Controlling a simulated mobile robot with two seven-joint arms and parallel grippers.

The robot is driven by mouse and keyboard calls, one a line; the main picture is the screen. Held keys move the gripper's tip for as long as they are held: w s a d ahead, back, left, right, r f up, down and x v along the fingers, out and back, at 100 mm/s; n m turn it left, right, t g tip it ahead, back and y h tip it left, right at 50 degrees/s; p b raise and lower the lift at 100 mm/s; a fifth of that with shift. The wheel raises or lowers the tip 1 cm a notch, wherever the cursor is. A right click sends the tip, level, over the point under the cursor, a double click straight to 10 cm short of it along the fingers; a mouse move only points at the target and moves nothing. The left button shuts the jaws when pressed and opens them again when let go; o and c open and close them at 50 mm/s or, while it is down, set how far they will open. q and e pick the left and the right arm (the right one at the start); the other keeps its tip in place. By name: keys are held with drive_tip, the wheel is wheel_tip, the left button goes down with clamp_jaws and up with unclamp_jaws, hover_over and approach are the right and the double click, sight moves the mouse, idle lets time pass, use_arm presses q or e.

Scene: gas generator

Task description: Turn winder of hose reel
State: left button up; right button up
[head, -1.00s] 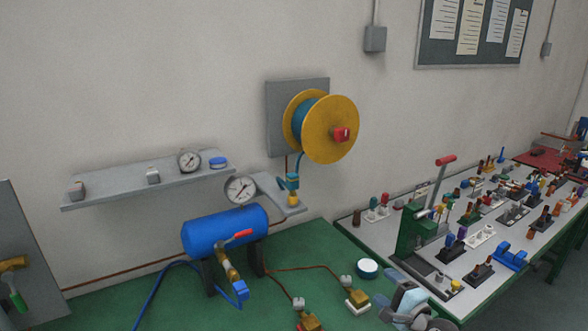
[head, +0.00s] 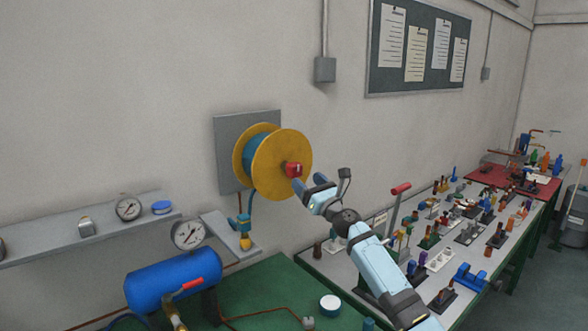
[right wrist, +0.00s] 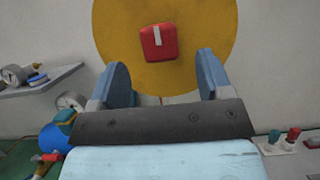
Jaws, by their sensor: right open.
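The hose reel (head: 268,176) is a yellow spool with blue hose, mounted on a grey wall plate (head: 228,150). Its red winder (head: 292,169) sticks out from the front disc. In the right wrist view the winder (right wrist: 159,42) is a red block with a white mark, ahead of my fingers and centred between them. My right gripper (head: 308,185) is close to the reel's front, just below and right of the winder. In the right wrist view this gripper (right wrist: 164,75) is open and empty, its two blue fingers wide apart. My left gripper is not in view.
A shelf (head: 90,230) with gauges is at the left. A blue tank (head: 172,280) stands on the green table (head: 265,290). A crowded bench (head: 360,262) with a red-topped lever (head: 400,188) lies right of my right arm. The wall above the reel is clear.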

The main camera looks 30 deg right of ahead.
sight(298, 172)
drive_tip(key=x, duration=0.6)
drive_tip(key=shift+w, duration=0.25)
drive_tip(key=c, duration=0.9)
